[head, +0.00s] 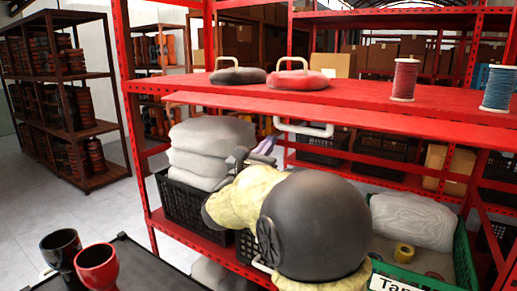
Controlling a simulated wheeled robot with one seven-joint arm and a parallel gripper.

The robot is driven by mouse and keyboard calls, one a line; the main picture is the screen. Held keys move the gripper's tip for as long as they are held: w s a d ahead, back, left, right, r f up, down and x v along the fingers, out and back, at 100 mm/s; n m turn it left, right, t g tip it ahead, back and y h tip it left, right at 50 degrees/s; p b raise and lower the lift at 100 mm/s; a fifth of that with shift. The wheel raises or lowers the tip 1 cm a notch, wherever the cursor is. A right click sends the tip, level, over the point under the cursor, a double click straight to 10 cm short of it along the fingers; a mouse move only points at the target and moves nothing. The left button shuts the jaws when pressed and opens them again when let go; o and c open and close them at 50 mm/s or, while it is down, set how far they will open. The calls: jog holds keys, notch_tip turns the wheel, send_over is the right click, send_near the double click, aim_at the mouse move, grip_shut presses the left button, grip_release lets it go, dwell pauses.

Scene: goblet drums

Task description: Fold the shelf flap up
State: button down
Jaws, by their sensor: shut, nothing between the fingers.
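The red shelf flap (300,110) is a long panel along the front of the red shelf board (345,91). It sticks out toward me, close to level, with its front edge a little below the board. A white bar handle (308,129) shows under it. My gripper (267,146) is below the flap, just left of and below the handle, pointing up and to the right. It is shut and empty. I cannot tell whether its tips touch the flap. My own arm hides part of the lower shelf and the gripper's base.
Two handled discs, dark (238,75) and red (298,80), and thread spools (404,79) stand on the board. Below are white sacks (208,150) in a black crate (183,205) and a green crate (463,250). Two goblet drums (97,267) stand front left. Floor is clear at left.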

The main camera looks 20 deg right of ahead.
aim_at(277, 117)
notch_tip(277, 117, up, 4)
jog(key=shift+d+f+p, duration=0.15)
jog(key=shift+f+p, duration=0.05)
jog(key=shift+p, duration=0.9)
jog(key=shift+r, duration=0.35)
jog(key=shift+r+p, duration=0.1)
jog(key=shift+p, duration=0.25)
jog(key=shift+a+r+y+p, duration=0.25)
jog(key=shift+a+y+p, duration=0.05)
jog(key=shift+a+p, duration=0.05)
jog(key=shift+d, duration=0.1)
